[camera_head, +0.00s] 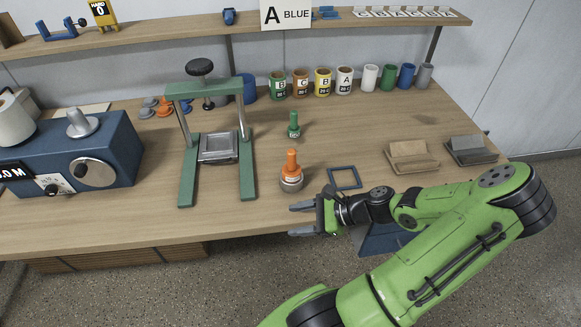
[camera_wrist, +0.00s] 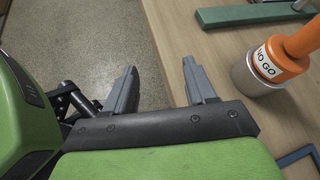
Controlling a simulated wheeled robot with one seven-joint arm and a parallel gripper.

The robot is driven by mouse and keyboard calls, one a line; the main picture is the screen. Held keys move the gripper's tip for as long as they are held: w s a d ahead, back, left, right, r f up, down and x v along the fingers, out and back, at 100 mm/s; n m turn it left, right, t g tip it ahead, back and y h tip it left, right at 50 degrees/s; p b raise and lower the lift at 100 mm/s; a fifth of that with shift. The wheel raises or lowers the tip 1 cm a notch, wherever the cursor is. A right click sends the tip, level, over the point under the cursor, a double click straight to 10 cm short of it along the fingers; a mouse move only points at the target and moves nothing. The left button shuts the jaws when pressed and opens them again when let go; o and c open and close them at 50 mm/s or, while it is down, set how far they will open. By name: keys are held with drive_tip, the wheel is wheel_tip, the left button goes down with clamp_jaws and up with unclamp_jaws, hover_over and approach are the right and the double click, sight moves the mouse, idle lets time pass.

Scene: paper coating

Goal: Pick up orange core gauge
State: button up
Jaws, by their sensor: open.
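The orange core gauge (camera_head: 291,168) stands upright on the table near its front edge, with a grey metal cylinder at its base. In the wrist view the orange gauge (camera_wrist: 284,56) is at the upper right, and its white band reads "NO GO". My gripper (camera_head: 291,221) is open and empty at the table's front edge, in front of the gauge and apart from it. In the wrist view my gripper's two fingers (camera_wrist: 163,92) point away from me, and the gauge is to the right of both.
A green gauge (camera_head: 293,125) stands behind the orange one. A green press frame (camera_head: 187,165) is to the left. A dark blue square frame (camera_head: 344,178) lies to the right, before two trays (camera_head: 412,158). Several labelled cups (camera_head: 300,83) line the back. Table is bare around the orange gauge.

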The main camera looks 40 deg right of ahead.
sight(295, 166)
drive_tip(key=s+d+r+m+t+h, duration=0.1)
drive_tip(key=d+m+t+h, duration=0.1)
drive_tip(key=d+m, duration=0.1)
drive_tip(key=s+d+r+m+t+h, duration=0.1)
drive_tip(key=d+m+t+h, duration=0.1)
drive_tip(key=d+m+t, duration=0.1)
drive_tip(key=s+d+r+m+t+h, duration=0.1)
drive_tip(key=d+r+m+t+h, duration=0.1)
drive_tip(key=d+m+t, duration=0.1)
drive_tip(key=shift+d+r+m, duration=0.1)
drive_tip(key=shift+d+m, duration=0.2)
drive_tip(key=shift+d, duration=0.4)
drive_tip(key=w+b, duration=0.1)
drive_tip(key=w, duration=0.4)
drive_tip(key=w+a+b, duration=0.1)
drive_tip(key=w, duration=0.9)
drive_tip(key=shift+w+a+f+b, duration=0.25)
drive_tip(key=shift+w+b, duration=0.1)
drive_tip(key=shift+b, duration=0.05)
drive_tip(key=shift+s, duration=0.1)
clamp_jaws()
